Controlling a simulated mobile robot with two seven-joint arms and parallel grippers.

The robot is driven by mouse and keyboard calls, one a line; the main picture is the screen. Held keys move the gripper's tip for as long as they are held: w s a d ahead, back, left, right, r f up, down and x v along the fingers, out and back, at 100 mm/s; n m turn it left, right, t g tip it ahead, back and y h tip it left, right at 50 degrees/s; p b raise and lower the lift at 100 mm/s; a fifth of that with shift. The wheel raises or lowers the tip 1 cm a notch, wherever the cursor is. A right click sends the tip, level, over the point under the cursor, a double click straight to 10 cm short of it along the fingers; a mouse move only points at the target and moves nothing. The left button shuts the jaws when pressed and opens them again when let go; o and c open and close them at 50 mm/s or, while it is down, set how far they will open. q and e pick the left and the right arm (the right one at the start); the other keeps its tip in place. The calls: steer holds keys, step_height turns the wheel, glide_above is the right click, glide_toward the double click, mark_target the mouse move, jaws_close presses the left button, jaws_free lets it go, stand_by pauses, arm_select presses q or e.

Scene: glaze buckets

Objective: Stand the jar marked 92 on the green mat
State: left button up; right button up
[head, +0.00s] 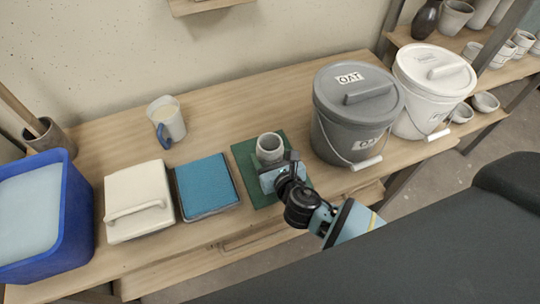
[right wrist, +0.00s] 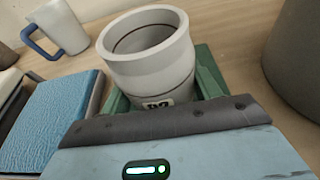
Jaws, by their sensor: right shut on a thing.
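A pale grey jar (head: 270,146) is at the green mat (head: 245,158) near the middle of the bench. In the right wrist view the jar (right wrist: 150,62) is upright, with a label partly hidden by the gripper that seems to read 92. The green mat (right wrist: 205,60) shows behind the jar there. My right gripper (head: 275,168) is shut on the jar from the near side. I cannot tell whether the jar's base touches the mat. My left gripper is not in view.
A grey bucket (head: 335,115) marked OAT stands just right of the mat, with a white bucket (head: 415,115) beyond. A blue sponge-like pad (head: 207,183), a white lidded block (head: 135,185) and a blue tub (head: 68,215) lie left. A mug (head: 172,122) stands behind.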

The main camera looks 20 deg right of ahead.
steer(key=shift+f, duration=0.1)
steer(key=o, duration=1.2)
steer(key=p+v, duration=0.1)
steer(key=v, duration=1.1)
